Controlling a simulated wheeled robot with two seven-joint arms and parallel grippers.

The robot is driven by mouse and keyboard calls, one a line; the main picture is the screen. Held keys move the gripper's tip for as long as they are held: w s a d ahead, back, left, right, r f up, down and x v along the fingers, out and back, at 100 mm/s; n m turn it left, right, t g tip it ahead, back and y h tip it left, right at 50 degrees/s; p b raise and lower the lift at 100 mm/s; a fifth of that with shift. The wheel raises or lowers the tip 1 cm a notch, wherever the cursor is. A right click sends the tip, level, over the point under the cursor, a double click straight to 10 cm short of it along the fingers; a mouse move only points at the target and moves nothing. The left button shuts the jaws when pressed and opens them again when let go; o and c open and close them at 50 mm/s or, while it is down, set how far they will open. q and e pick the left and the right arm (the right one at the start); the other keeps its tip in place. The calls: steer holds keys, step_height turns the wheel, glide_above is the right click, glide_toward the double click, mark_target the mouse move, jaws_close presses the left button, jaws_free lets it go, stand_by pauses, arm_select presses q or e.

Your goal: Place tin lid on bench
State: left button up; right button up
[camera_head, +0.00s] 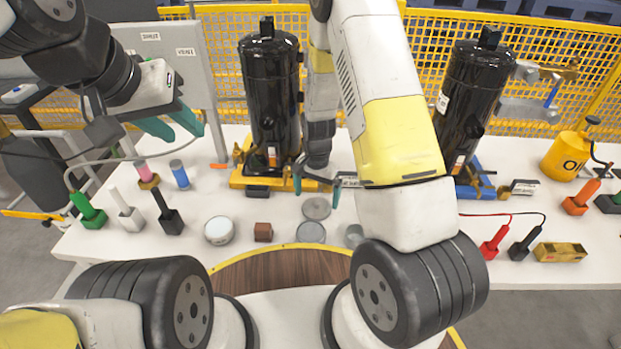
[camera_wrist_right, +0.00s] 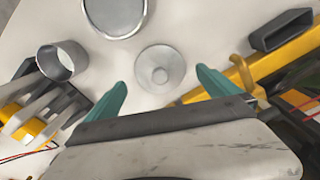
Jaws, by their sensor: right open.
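The tin lid (camera_head: 316,208), a flat grey disc with a small central knob, lies on the white bench (camera_head: 270,205). In the right wrist view the tin lid (camera_wrist_right: 160,68) shows between and just beyond the fingertips. My right gripper (camera_head: 316,191) is open above the lid, with teal fingers apart and nothing held; it also shows in the wrist view (camera_wrist_right: 161,80). A round open tin (camera_head: 311,233) stands just nearer to me than the lid. My left gripper (camera_head: 185,131) is open and empty, raised over the bench's left part.
A small metal cup (camera_head: 354,235) is right of the tin. A round white-topped tin (camera_head: 219,230) and a brown block (camera_head: 263,232) lie left. Black compressors (camera_head: 270,95) (camera_head: 468,100) stand behind, the left on a yellow stand (camera_head: 245,182). Bench space left of the lid is clear.

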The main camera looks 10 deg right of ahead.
step_height(320, 180, up, 9)
step_height(320, 180, up, 10)
steer(key=n+t+y, duration=0.1)
glide_above(316, 201)
steer(key=s, duration=0.2)
steer(key=s+d+r+n+t, duration=0.1)
steer(key=s+r+n+t, duration=0.1)
steer(key=s+r, duration=0.6)
steer(key=s+d+r+n+t+y, duration=0.1)
steer(key=s+d+r+n+t, duration=0.1)
steer(key=s+r, duration=0.7)
step_height(316, 201, up, 2)
steer(key=shift+s+d+r+n+t, duration=0.2)
steer(key=shift+n+t, duration=0.4)
steer(key=shift+n, duration=0.6)
